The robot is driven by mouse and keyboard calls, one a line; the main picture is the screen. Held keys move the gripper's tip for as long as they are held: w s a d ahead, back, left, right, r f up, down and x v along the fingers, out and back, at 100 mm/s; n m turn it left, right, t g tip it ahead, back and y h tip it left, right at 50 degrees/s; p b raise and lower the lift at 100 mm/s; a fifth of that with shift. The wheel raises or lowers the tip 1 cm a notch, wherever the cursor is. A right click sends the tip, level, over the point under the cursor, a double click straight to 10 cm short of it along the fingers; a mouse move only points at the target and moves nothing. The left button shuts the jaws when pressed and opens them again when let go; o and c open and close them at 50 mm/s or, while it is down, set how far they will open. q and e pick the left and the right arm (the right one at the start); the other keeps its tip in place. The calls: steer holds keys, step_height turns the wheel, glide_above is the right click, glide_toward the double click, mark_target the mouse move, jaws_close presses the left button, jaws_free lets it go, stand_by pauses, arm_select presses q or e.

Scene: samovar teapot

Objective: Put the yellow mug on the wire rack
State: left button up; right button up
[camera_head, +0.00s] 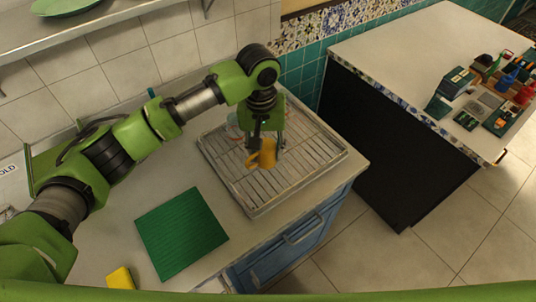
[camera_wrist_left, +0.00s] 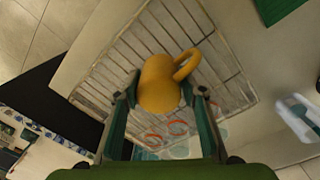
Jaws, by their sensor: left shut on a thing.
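The yellow mug (camera_head: 264,156) is held in my left gripper (camera_head: 265,143), over the wire rack (camera_head: 310,160). In the left wrist view the mug (camera_wrist_left: 158,84) sits between the two fingers of the left gripper (camera_wrist_left: 160,95), its handle pointing up and right. The rack (camera_wrist_left: 120,62) shows behind and below the mug in that view. Whether the mug touches the wires I cannot tell. My right gripper is in neither view.
A pale cup or glass with red marks (camera_head: 234,126) stands at the rack's back left, partly behind my arm. A green mat (camera_head: 181,232) and a yellow sponge (camera_head: 121,278) lie on the counter. A white-topped unit (camera_head: 425,60) stands at right, across a gap. Free wire shows at the rack's right.

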mark_target(268, 159)
arm_select(q)
steer(key=shift+w+d+f, duration=0.25)
steer(key=shift+d+f, duration=0.1)
steer(key=shift+f, duration=0.05)
step_height(268, 159, down, 3)
steer(key=shift+w+p, duration=0.15)
steer(key=shift+p, duration=0.65)
steer(key=shift+f, duration=0.4)
steer(key=o, duration=1.2)
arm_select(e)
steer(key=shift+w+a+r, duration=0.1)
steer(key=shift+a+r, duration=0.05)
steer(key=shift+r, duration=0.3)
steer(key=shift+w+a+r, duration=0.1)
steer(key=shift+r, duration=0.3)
